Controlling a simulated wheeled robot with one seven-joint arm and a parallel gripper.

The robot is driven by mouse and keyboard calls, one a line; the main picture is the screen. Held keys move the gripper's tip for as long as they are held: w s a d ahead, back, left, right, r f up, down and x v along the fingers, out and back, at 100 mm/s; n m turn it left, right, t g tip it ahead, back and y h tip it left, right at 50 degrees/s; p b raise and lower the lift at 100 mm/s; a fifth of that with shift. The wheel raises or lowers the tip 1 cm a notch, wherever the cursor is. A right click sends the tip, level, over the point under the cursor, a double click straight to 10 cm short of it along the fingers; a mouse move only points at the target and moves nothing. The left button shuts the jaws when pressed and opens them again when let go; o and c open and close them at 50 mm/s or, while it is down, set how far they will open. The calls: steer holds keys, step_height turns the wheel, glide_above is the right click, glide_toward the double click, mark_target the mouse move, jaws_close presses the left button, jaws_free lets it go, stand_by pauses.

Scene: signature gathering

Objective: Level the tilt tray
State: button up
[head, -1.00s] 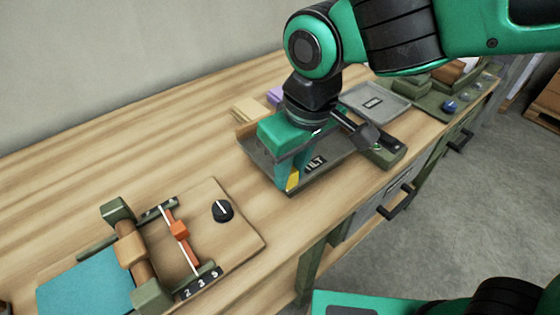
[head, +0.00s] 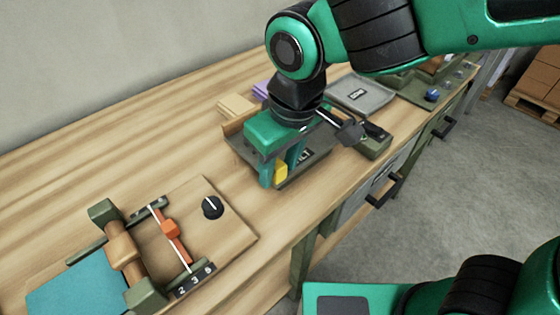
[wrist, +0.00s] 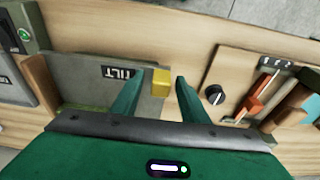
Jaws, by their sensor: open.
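The tilt tray (head: 308,166) is a shallow grey tray with a black "TILT" label on the workbench. It also shows in the wrist view (wrist: 85,88), left of centre. A yellow tab (wrist: 161,83) is at its edge and also shows in the head view (head: 281,171). My gripper (head: 278,170) is over the tray's near-left end, pointing down, with its green fingers apart. In the wrist view, my open gripper (wrist: 158,80) has the yellow tab between its fingertips; contact cannot be told. My gripper hides part of the tray; its exact tilt is unclear.
A wooden board with a black knob (head: 213,207) and an orange slider (head: 170,228) lies to the left. A grey "ZERO"-like labelled tray (head: 360,95) and green fixtures stand behind to the right. Bare bench lies between board and tilt tray.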

step_height(320, 180, up, 10)
steer(key=s+d, duration=0.1)
steer(key=shift+s+d+r, duration=0.2)
steer(key=shift+s+r, duration=0.05)
stand_by(0.4)
steer(key=w+d+f+m, duration=0.2)
steer(key=d, duration=0.6)
steer(key=w+d+f+m+h, duration=0.1)
steer(key=w+d+f+m, duration=0.15)
steer(key=d, duration=0.45)
steer(key=w+d+f+m, duration=0.1)
steer(key=w+d+m, duration=0.15)
steer(key=d, duration=0.55)
steer(key=s+d+f+m, duration=0.3)
steer(key=s+d, duration=0.3)
steer(key=d, duration=0.3)
steer(key=s+d+f+m+g, duration=0.1)
steer(key=s+d+f+m, duration=0.3)
steer(key=d, duration=0.5)
steer(key=s+m, duration=0.1)
steer(key=s, duration=0.1)
steer(key=shift+s+d+g, duration=0.25)
steer(key=shift+s+g, duration=0.05)
steer(key=shift+s, duration=0.05)
